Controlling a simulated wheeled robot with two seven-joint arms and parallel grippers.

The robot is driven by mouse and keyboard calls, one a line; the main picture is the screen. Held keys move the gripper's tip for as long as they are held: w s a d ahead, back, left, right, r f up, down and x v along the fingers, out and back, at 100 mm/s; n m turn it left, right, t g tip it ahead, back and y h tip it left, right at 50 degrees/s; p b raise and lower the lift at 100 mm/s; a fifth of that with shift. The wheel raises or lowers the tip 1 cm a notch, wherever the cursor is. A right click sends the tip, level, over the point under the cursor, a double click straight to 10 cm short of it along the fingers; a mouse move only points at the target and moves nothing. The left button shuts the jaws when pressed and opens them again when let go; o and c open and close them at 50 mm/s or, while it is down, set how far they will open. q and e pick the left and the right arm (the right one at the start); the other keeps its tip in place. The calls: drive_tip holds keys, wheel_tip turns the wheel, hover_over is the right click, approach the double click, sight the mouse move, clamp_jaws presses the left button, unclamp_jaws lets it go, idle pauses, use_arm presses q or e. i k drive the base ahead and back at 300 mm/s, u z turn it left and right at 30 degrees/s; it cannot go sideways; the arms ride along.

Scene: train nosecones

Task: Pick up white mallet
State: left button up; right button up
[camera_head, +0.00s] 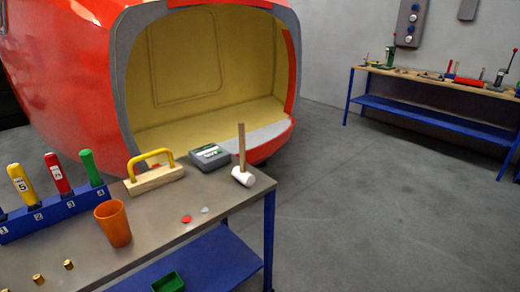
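The white mallet (243,176) stands on its white head near the far right corner of the grey-topped workbench (190,203). Its wooden handle points straight up. Nothing touches it, and it stands just right of a grey box-shaped device. Neither of my grippers shows in the head view.
The bench also holds a grey device (210,157), a wooden block with a yellow handle (154,176), an orange cup (113,223) and a blue rack (55,214) of coloured-handled tools. A large red nosecone (70,70) stands behind. Open floor (360,215) lies right.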

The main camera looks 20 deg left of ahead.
sight(239, 173)
drive_tip(key=i, duration=1.5)
drive_tip(key=u, duration=1.9)
